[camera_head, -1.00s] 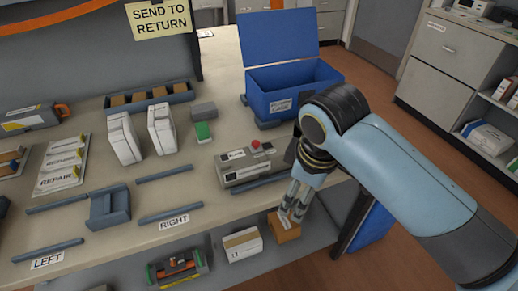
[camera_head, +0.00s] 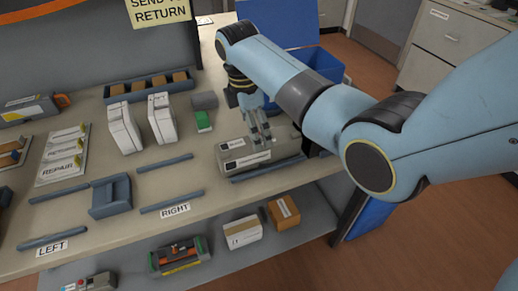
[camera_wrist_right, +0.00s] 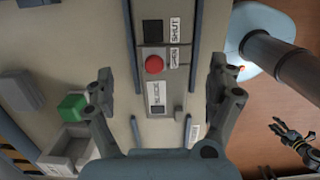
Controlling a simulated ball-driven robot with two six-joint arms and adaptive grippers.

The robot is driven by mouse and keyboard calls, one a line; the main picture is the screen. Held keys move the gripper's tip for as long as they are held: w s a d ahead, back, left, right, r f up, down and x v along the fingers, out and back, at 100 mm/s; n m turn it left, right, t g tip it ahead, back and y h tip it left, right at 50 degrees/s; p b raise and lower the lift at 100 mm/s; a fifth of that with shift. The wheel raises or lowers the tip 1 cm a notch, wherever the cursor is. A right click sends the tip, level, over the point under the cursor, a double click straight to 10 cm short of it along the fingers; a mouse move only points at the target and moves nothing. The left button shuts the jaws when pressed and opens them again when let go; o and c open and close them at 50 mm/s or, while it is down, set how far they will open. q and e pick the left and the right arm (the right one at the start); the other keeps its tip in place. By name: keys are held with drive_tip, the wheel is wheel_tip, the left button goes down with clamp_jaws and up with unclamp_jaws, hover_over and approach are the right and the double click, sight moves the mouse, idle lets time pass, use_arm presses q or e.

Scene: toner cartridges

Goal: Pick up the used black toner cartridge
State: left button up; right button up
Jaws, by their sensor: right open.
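I cannot tell for sure which thing is the used black toner cartridge. A dark cartridge-like unit (camera_head: 178,256) with green and orange parts lies on the lower shelf. A grey unit (camera_head: 32,110) with a yellow label and an orange end lies at the table's far left. A dark gripper-like shape (camera_wrist_right: 291,136), probably my left gripper, shows small there.
Two white cartons (camera_head: 122,127) stand mid-table beside a green block (camera_head: 204,121). Blue-grey rails and a cradle (camera_head: 111,197) lie between the LEFT and RIGHT labels. A blue lidded bin (camera_head: 328,64) is at the back. Boxes (camera_head: 242,231) stand on the lower shelf.

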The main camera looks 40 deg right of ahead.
drive_tip(key=f, duration=0.4)
drive_tip(key=d+f, duration=0.1)
drive_tip(key=shift+s+f, duration=0.4)
drive_tip(key=shift+c, duration=0.5)
drive_tip(key=shift+r, duration=0.1)
drive_tip(key=c, duration=1.5)
